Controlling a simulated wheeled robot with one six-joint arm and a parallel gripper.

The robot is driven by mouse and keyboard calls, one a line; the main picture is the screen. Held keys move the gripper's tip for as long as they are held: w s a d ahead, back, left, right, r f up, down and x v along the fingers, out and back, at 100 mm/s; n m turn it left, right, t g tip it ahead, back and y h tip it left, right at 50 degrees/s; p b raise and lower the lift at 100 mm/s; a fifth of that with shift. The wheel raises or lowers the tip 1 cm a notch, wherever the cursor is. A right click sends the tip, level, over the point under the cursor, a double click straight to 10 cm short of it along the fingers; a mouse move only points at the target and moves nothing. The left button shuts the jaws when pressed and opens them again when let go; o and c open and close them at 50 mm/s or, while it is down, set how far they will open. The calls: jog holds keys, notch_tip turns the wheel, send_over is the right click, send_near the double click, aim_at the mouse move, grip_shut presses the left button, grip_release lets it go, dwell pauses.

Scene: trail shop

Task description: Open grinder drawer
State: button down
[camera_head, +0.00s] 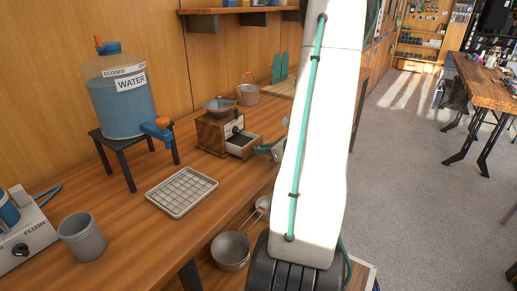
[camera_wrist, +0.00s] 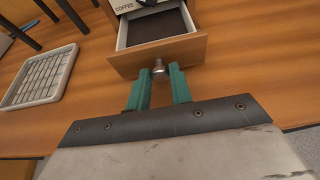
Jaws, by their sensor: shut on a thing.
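The wooden coffee grinder (camera_head: 214,132) stands on the wooden counter, with a metal bowl on top. Its drawer (camera_head: 243,144) sticks out toward the right, and its dark inside shows from above. In the wrist view the drawer (camera_wrist: 187,48) is pulled out from the grinder body, which carries a COFFEE label, and I see nothing in it. My gripper (camera_wrist: 159,80) has its green fingers on either side of the drawer's small metal knob (camera_wrist: 158,66), shut on it. In the head view my gripper (camera_head: 265,149) is at the drawer front, partly hidden by my white arm.
A water tank (camera_head: 122,103) on a dark stand is left of the grinder. A pale grid tray (camera_head: 182,192) lies in front, with a grey cup (camera_head: 81,238) further left. A small bucket (camera_head: 248,95) stands behind the grinder. A metal pot (camera_head: 231,251) is below the counter edge.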

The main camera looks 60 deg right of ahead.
jog(key=c, duration=1.3)
grip_release()
jog(key=shift+w, duration=0.1)
jog(key=shift+o, duration=0.2)
jog(key=v, duration=0.7)
jog(key=shift+s+r, duration=0.25)
jog(key=shift+s, duration=0.1)
